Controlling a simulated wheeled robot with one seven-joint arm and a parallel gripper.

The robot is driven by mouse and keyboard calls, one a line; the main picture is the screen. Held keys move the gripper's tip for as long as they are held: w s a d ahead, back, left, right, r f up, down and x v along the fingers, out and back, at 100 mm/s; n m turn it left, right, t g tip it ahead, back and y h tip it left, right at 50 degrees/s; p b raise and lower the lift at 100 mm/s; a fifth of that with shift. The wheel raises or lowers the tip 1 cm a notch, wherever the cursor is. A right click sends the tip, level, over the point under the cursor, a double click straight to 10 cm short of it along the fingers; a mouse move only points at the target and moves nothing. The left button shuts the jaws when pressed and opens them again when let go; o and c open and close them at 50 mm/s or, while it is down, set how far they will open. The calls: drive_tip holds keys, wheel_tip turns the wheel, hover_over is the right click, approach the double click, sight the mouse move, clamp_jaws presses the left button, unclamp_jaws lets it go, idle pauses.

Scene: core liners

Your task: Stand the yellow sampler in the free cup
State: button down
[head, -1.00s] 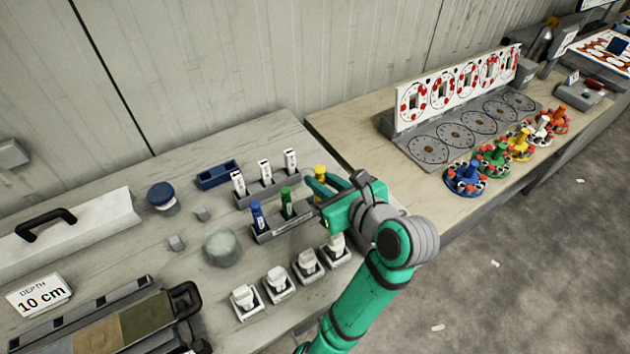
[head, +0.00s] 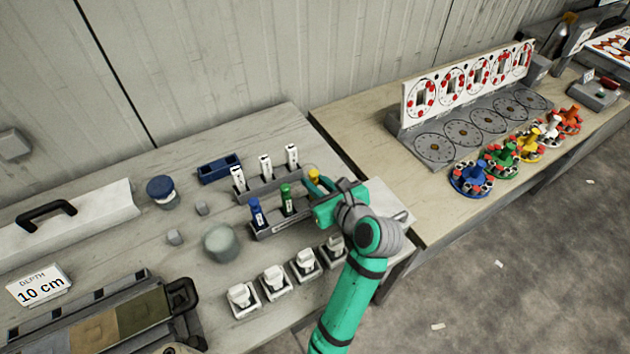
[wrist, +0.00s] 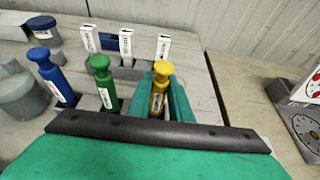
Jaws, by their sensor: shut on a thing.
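The yellow sampler (wrist: 158,92) stands upright between the green fingers of my gripper (wrist: 165,104), which is shut on it. In the head view, the yellow sampler (head: 314,175) shows only its top; my gripper (head: 322,192) hides the rest. It is at the right end of the row, in line with the blue sampler (head: 257,212) and the green sampler (head: 287,200), which stand in the grey cup rack (head: 266,234). Its top is about level with theirs. The free cup is hidden by my gripper, so I cannot tell whether the sampler's foot is inside it.
White labelled uprights (head: 265,167) stand just behind the row. Several white pieces in square holders (head: 273,280) line the table's front. A second table holds coloured knobbed discs (head: 471,178).

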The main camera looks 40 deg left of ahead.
drive_tip(key=c, duration=1.6)
unclamp_jaws()
drive_tip(key=shift+f, duration=0.1)
drive_tip(key=shift+r, duration=0.2)
drive_tip(key=shift+v, duration=6.05)
drive_tip(key=shift+s+f, duration=0.1)
